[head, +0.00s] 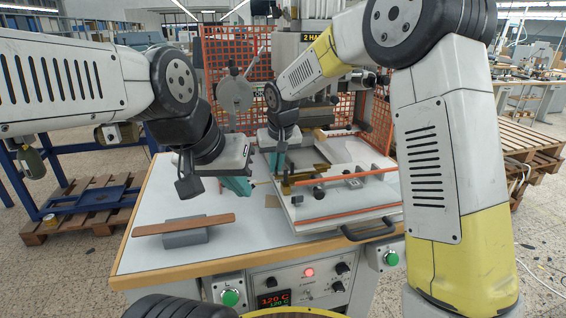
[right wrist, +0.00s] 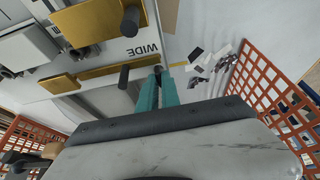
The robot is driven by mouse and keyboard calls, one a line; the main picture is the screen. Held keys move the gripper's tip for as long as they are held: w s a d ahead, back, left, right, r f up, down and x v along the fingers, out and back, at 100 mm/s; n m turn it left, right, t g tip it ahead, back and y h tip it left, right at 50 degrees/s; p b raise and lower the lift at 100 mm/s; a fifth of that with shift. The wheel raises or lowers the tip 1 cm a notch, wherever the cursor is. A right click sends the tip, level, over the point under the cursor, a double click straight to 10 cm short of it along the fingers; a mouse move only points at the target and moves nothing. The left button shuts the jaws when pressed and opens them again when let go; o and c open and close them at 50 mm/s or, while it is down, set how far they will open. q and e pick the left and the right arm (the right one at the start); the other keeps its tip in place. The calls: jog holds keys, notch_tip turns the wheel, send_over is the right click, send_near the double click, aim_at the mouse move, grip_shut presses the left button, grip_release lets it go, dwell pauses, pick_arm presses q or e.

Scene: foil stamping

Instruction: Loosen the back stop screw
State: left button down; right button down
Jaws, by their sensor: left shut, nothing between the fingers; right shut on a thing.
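My right gripper (right wrist: 158,80) is shut on a small dark screw knob at the edge of a brass bar (right wrist: 92,80) in the right wrist view. The fingers hide most of the knob; it appears to be the back stop screw. In the head view the right gripper (head: 279,163) points down at the rear left of the white sliding plate (head: 340,211). Another black knob (right wrist: 125,76) stands beside the fingers, near the printed word WIDE. My left gripper (head: 238,186) is shut and empty above the white table, left of the plate.
A brown strip (head: 184,225) lies on a grey block (head: 186,239) at the table's front left. The stamping press (head: 300,50) and an orange mesh guard (head: 220,50) stand behind. A black handle (head: 368,232) sticks out at the plate's front. The table's left part is mostly clear.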

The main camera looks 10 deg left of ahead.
jog(key=c, duration=1.8)
grip_release()
jog(key=shift+c, duration=0.2)
jog(key=shift+r, duration=0.1)
jog(key=v, duration=0.7)
jog(key=shift+s+r, duration=0.15)
jog(key=shift+r, duration=0.1)
jog(key=s+d+r+m, duration=0.1)
jog(key=s+d+r, duration=0.15)
jog(key=d, duration=0.25)
jog(key=s+d+r, duration=0.2)
jog(key=s+d, duration=0.1)
jog(key=d, duration=0.3)
jog(key=s+d+m+t, duration=0.1)
jog(key=s+d, duration=0.6)
jog(key=s, duration=0.3)
jog(key=s+d+f+m+t, duration=0.1)
jog(key=s+d+m, duration=0.1)
jog(key=s+d, duration=0.5)
jog(key=s, duration=0.2)
jog(key=shift+s+d+f, duration=0.2)
jog(key=shift+s+f, duration=0.05)
jog(key=shift+s, duration=0.1)
